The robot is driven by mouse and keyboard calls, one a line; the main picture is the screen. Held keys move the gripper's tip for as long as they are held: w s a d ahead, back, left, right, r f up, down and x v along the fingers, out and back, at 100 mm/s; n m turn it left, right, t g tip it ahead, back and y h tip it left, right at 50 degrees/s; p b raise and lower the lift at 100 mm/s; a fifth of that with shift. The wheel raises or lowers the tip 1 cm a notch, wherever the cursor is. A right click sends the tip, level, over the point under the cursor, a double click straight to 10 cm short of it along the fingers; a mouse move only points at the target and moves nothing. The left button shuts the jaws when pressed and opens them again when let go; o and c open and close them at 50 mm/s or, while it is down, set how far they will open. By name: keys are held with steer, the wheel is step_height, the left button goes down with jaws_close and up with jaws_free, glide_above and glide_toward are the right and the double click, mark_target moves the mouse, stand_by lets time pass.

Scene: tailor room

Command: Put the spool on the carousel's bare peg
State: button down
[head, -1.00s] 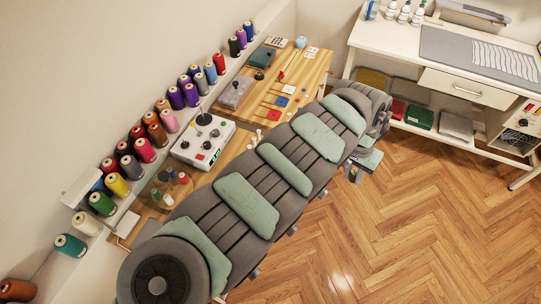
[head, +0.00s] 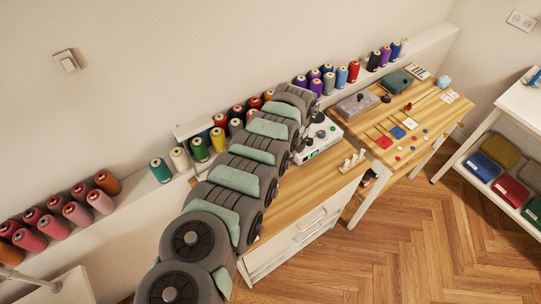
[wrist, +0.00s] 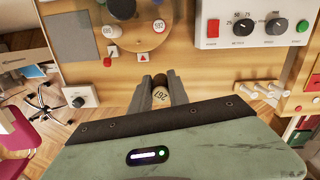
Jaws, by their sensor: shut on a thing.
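My gripper (wrist: 162,88) shows in the wrist view, with its two dark fingers shut on a spool (wrist: 161,98). The spool's pale end carries a printed number and faces the camera. The carousel (wrist: 138,42), a round wooden disc, lies beyond the fingertips at the top of the wrist view. Spools with white numbered tops and a dark one stand on it. The held spool is apart from them in the picture; its height above the table is unclear. I cannot make out the bare peg. In the head view my arm hides the gripper, spool and carousel.
A control box with knobs (wrist: 255,22) stands right of the carousel. A white peg stand (wrist: 262,90) is below it. A knob box (wrist: 82,96) sits at the left. In the head view, many spools line the wall shelf (head: 140,194).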

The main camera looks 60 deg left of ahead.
steer(key=shift+m, duration=0.9)
steer(key=shift+s+a+f+b, duration=0.7)
steer(key=shift+s+f, duration=0.25)
steer(key=shift+f, duration=0.15)
steer(key=shift+s+a+f+b, duration=0.7)
steer(key=shift+s+f, duration=0.25)
steer(key=shift+f, duration=0.2)
steer(key=shift+s+a+f+b, duration=0.7)
steer(key=shift+s+f, duration=0.25)
steer(key=shift+f, duration=0.15)
steer(key=shift+a, duration=0.25)
steer(key=shift+f+b, duration=1.55)
steer(key=shift+f, duration=0.15)
steer(key=shift+f+b, duration=0.45)
steer(key=shift+f, duration=0.1)
steer(key=c, duration=1.2)
jaws_free()
steer(key=shift+o, duration=0.2)
steer(key=shift+r, duration=0.15)
